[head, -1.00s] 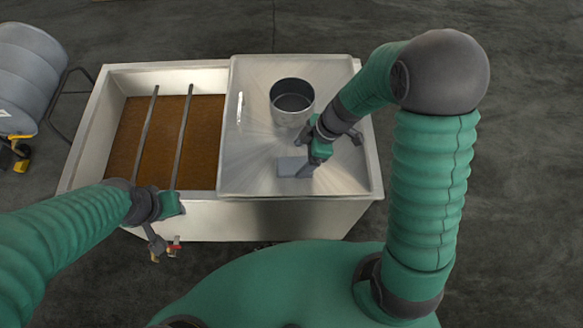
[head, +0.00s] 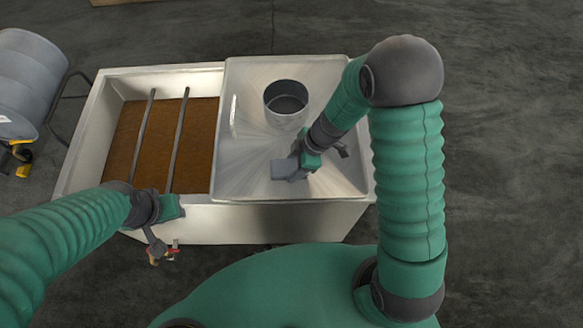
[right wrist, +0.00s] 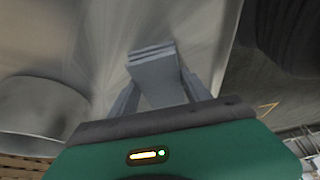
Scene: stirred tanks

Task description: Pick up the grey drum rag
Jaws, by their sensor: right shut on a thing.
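The grey drum rag (head: 285,170) is a small folded grey cloth over the steel lid on the right half of the tank. In the right wrist view the rag (right wrist: 156,75) shows as a folded stack between my two fingers. My right gripper (head: 294,172) is shut on it; whether the rag still touches the lid I cannot tell. My left gripper (head: 176,207) is at the tank's front edge, left of the lid, away from the rag; its fingers are not clear.
The steel lid (head: 250,150) carries a round metal pot (head: 286,103) behind my right gripper and a handle (head: 234,117) on its left. The open tank half holds brown liquid (head: 198,150) under two bars. A valve (head: 158,252) sits at the front.

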